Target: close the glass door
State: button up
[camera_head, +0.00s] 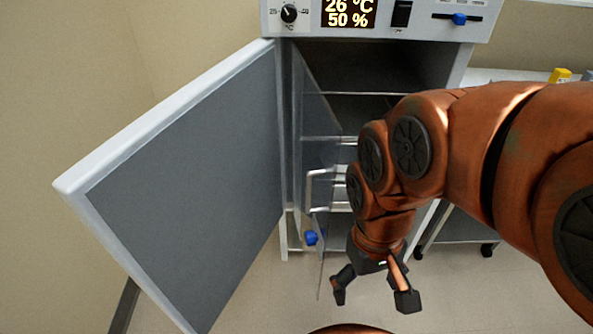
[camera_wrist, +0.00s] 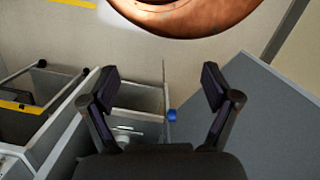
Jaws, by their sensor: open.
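The glass door (camera_head: 317,100) is a clear, faintly tinted panel hinged at the left of the cabinet opening. It stands swung open towards me, nearly edge-on. A blue knob (camera_head: 311,238) shows low by its free edge; it also shows in the wrist view (camera_wrist: 172,115). My gripper (camera_head: 372,296) is open and empty, pointing down, just right of the panel's lower free edge. In the wrist view, the panel's thin edge and the knob appear between my open fingers (camera_wrist: 160,85). I cannot tell whether any finger touches the glass. My arm hides part of the cabinet interior.
The solid grey outer door (camera_head: 190,170) stands wide open at the left. The cabinet (camera_head: 375,60) has shelves inside and a control panel (camera_head: 375,17) on top. A wheeled cart (camera_head: 462,228) stands at the right. The floor in front is clear.

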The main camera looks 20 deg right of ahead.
aim_at(306, 138)
jog(key=u, duration=0.45)
jog(key=k, duration=1.05)
jog(key=u, duration=0.55)
jog(key=i, duration=0.55)
jog(key=u, duration=0.35)
